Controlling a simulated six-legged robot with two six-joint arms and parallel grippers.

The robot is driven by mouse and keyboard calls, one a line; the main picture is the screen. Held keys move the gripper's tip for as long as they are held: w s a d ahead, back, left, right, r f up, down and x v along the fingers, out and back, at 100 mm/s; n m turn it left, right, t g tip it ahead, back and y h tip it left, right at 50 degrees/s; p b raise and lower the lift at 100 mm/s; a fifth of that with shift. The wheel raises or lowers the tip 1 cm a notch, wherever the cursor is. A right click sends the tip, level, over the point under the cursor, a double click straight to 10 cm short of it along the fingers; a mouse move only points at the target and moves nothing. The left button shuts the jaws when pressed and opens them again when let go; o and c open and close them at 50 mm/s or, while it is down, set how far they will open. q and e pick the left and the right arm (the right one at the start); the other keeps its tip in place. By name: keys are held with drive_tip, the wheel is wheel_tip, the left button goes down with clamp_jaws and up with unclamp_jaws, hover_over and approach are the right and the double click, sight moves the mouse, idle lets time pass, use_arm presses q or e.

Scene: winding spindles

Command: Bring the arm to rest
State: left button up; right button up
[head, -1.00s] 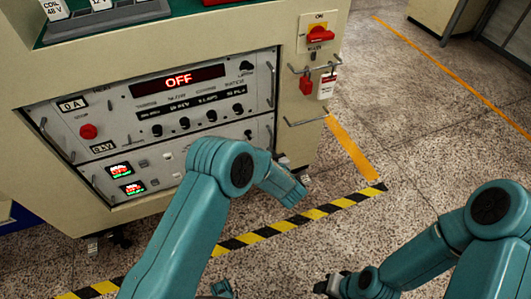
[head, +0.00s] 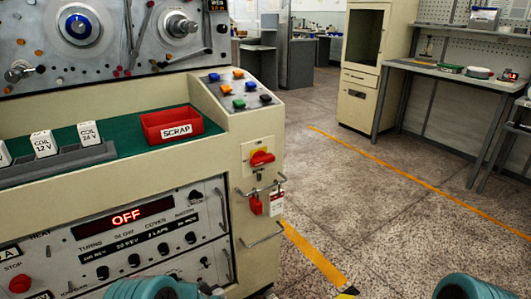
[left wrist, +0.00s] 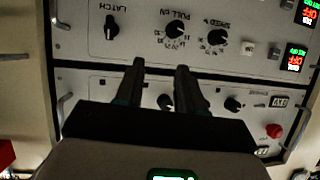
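My left gripper (left wrist: 160,82) shows in the left wrist view with its two dark fingers apart and nothing between them. It is in front of the grey control panel (left wrist: 100,62), which appears upside down there with its knobs, and no contact is visible. In the head view only the teal top of my left arm (head: 155,289) shows at the bottom edge. The teal top of my right arm (head: 465,288) shows at the bottom right. My right gripper is out of view.
The cream winding machine (head: 70,176) fills the left, with a red SCRAP tray (head: 172,124) and white coil boxes (head: 43,144) on its green ledge. A red switch (head: 262,158) and red padlock (head: 256,204) are at its corner. Open floor (head: 365,215) lies right.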

use_arm(q)
drive_tip(key=s+f+m+g+h, duration=0.3)
drive_tip(key=s+f+h, duration=0.4)
drive_tip(key=s, duration=0.5)
drive_tip(key=s+d+f+m+g+h, duration=0.1)
drive_tip(key=s+d+m+g+h, duration=0.3)
drive_tip(key=s, duration=0.6)
drive_tip(key=s+d+f+n+g+h, duration=0.1)
drive_tip(key=s+d+g, duration=0.1)
drive_tip(key=s+d, duration=0.5)
drive_tip(key=d+p+v, duration=0.2)
drive_tip(key=p+v, duration=0.9)
drive_tip(key=p, duration=0.1)
drive_tip(key=s+d+r+p+v, duration=0.1)
drive_tip(key=d+p+v, duration=0.2)
drive_tip(key=p+v, duration=0.9)
drive_tip(key=shift+r+g+h, duration=0.3)
drive_tip(key=shift+r, duration=0.25)
drive_tip(key=shift+w+f, duration=0.1)
